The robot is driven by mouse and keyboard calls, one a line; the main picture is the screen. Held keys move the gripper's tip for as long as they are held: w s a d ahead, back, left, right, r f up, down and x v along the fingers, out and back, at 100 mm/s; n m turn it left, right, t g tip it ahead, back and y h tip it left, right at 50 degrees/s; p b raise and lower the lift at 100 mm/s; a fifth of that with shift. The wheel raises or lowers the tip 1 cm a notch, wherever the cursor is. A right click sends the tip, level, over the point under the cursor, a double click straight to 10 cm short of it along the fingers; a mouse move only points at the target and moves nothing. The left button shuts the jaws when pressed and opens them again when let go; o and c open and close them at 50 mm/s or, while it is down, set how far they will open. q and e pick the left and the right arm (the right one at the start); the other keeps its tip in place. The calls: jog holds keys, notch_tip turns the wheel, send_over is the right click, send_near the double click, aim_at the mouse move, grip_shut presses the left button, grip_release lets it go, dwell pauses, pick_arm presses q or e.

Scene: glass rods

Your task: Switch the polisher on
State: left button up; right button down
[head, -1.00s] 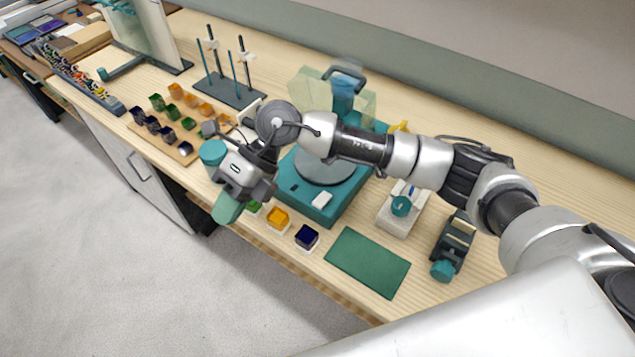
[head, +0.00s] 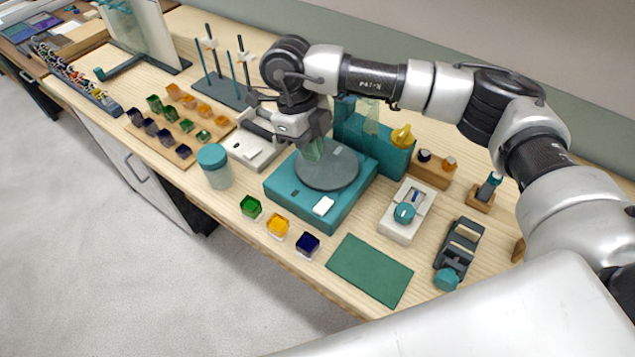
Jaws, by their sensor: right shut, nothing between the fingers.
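The polisher is a teal box (head: 345,212) with a round grey disc (head: 328,168) on top. A white switch (head: 323,206) sits on its front top face, with a small dark mark to its left. I cannot tell the switch's position. My right gripper (head: 313,152) is shut and empty, pointing down over the back left part of the disc, behind the switch. I cannot tell whether its fingertips touch the disc. It hides part of the polisher's rear. My left gripper is not in view.
A teal-lidded jar (head: 214,166) and a white device (head: 255,152) stand left of the polisher. Green, yellow and dark blue cubes (head: 277,226) line its front. A green mat (head: 370,269) and a white device with a teal knob (head: 407,212) lie to the right.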

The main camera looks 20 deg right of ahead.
aim_at(322, 211)
jog(key=p+x, duration=0.1)
jog(key=x, duration=0.3)
jog(key=p+x, duration=0.2)
jog(key=x, duration=0.2)
jog(key=p+x, duration=0.1)
jog(key=x, duration=0.3)
jog(key=shift+w+a+f+p, duration=0.15)
jog(key=shift+a+f+p, duration=0.2)
jog(key=shift+f+p, duration=0.05)
jog(key=shift+f, duration=0.5)
jog(key=shift+a+f+b, duration=0.15)
jog(key=shift+f+b, duration=0.3)
jog(key=shift+b, duration=0.2)
jog(key=shift+s+r, duration=0.2)
jog(key=shift+r, duration=0.05)
jog(key=shift+w, duration=0.1)
